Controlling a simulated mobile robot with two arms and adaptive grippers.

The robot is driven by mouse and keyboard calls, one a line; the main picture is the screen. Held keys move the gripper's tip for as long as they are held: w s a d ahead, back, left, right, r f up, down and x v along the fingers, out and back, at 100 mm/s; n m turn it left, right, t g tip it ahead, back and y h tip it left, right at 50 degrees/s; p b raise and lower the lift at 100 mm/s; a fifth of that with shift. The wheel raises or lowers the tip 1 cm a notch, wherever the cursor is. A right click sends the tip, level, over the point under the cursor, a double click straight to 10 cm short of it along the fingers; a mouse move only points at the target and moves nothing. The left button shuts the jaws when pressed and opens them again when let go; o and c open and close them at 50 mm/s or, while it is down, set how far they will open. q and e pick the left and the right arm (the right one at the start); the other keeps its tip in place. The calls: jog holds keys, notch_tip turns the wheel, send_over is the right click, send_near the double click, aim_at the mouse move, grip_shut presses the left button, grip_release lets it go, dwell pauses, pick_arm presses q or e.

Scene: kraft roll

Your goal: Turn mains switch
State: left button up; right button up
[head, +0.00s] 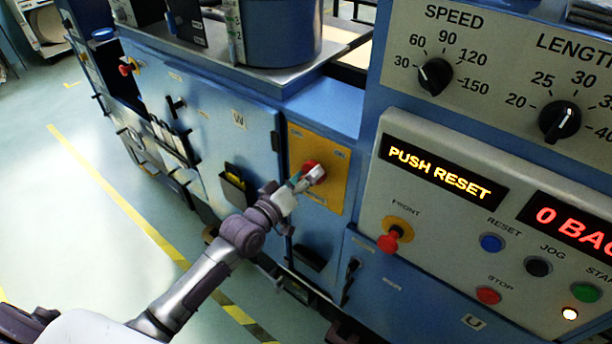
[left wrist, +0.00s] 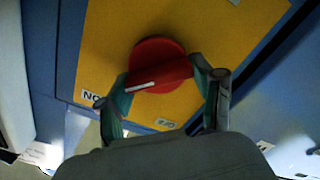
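The mains switch (head: 312,171) is a red round knob with a raised bar handle on a yellow plate (head: 333,192) on the blue machine front. In the left wrist view, the knob (left wrist: 157,54) shows a white pointer line on its handle. The line lies nearly level, its left end toward the ON label (left wrist: 91,97). An OFF label (left wrist: 165,123) is below the knob. My left gripper (head: 304,179) is at the switch; in the left wrist view its fingertips (left wrist: 160,74) press on the handle from both sides. My right gripper is out of view.
A grey control panel (head: 365,235) stands right of the plate, with a red front knob (head: 389,241), several buttons and a display (head: 440,174) reading PUSH RESET. A blue door (head: 228,140) with a dark holder is to the left. The floor at left is clear.

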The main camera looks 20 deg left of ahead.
pick_arm(q)
jog(key=o, duration=0.5)
jog(key=shift+c, duration=0.2)
jog(key=shift+s, duration=0.1)
jog(key=v, duration=1.2)
